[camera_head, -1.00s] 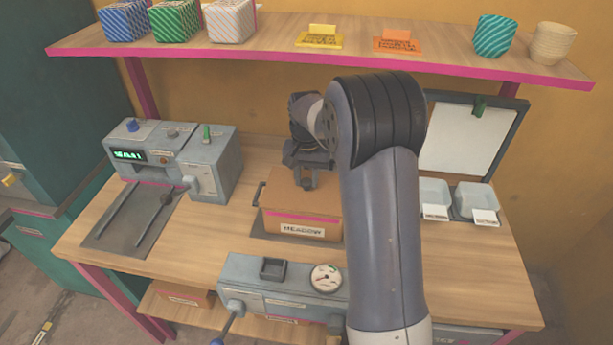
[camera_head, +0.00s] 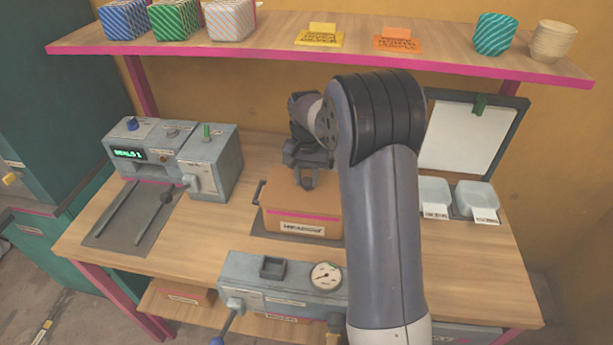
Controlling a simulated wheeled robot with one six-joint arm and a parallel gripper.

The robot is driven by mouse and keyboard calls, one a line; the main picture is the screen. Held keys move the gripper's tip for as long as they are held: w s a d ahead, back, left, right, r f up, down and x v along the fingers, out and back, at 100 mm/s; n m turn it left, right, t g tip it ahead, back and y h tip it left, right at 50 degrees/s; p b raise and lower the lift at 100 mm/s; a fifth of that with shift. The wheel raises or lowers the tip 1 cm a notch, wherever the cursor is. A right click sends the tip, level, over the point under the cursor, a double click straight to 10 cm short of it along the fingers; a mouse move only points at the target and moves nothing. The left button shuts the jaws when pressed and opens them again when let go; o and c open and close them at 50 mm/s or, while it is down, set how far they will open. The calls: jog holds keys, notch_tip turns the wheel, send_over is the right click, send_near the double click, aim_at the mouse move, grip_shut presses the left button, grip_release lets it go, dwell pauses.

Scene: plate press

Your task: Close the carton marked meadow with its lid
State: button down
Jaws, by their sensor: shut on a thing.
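The brown carton (camera_head: 281,224), with a pink band and a white front label, stands on a dark plate in the middle of the bench. The label is blurred now; it read MEADOW a second ago. A brown lid (camera_head: 283,200) covers the carton's top. It looks level, but I cannot tell whether it is fully seated. My gripper (camera_head: 305,185) points down at the top of the lid and is shut on it. The exact grip is too small to see. My arm hides the carton's right side.
A grey machine (camera_head: 213,165) with a lit green display stands at the left. A grey panel with a gauge (camera_head: 326,276) lies in front of the carton. Two pale trays (camera_head: 474,200) stand at the right. The shelf (camera_head: 275,55) above holds patterned cups and cards.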

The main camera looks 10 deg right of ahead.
jog(key=c, duration=1)
grip_release()
jog(key=shift+o, duration=0.4)
jog(key=o, duration=0.4)
jog(key=shift+r+p, duration=2.7)
jog(key=shift+r, duration=0.85)
jog(key=shift+c, duration=0.2)
grip_shut()
